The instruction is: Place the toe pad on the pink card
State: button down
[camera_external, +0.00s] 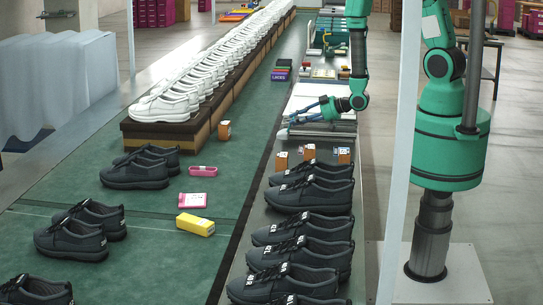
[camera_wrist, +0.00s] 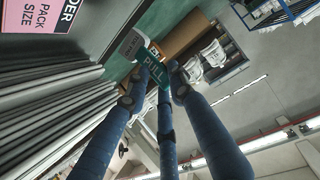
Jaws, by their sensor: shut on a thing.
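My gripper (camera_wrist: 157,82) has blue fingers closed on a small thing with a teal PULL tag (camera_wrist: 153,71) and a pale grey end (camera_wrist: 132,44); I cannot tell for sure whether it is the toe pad. In the external view my gripper (camera_external: 287,126) reaches left, low over the pale stack of sheets (camera_external: 318,128). A pink card with black print (camera_wrist: 32,18) shows at the upper left of the wrist view, apart from the held thing. In the external view a flat pink piece (camera_external: 197,199) lies on the green belt; I cannot tell whether it is the same card.
Dark shoes (camera_external: 311,193) line the bench in front of the stack, with small orange boxes (camera_external: 282,160) between. White shoes (camera_external: 166,106) fill a long rack at the left. A yellow box (camera_external: 195,224) and a pink ring-like item (camera_external: 203,170) lie on the belt.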

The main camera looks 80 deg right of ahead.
jog(key=shift+w+a, duration=0.1)
jog(key=w+a+n+y+b, duration=0.2)
jog(key=w+a+y+b, duration=0.1)
jog(key=a, duration=2)
jog(key=w+a+r+n+g+y+b, duration=0.1)
jog(key=w+a, duration=0.5)
jog(key=a, duration=1.7)
jog(key=n+y+b, duration=0.1)
jog(key=y+b, duration=0.1)
jog(key=y, duration=0.1)
jog(key=shift+y+b, duration=0.4)
jog(key=w+a+b, duration=0.1)
jog(key=w+a, duration=0.1)
jog(key=w, duration=0.5)
jog(key=w+a+f, duration=0.1)
jog(key=w+a, duration=0.2)
jog(key=w, duration=0.5)
jog(key=shift+f+b, duration=0.2)
jog(key=shift+b, duration=0.2)
jog(key=shift+d, duration=0.1)
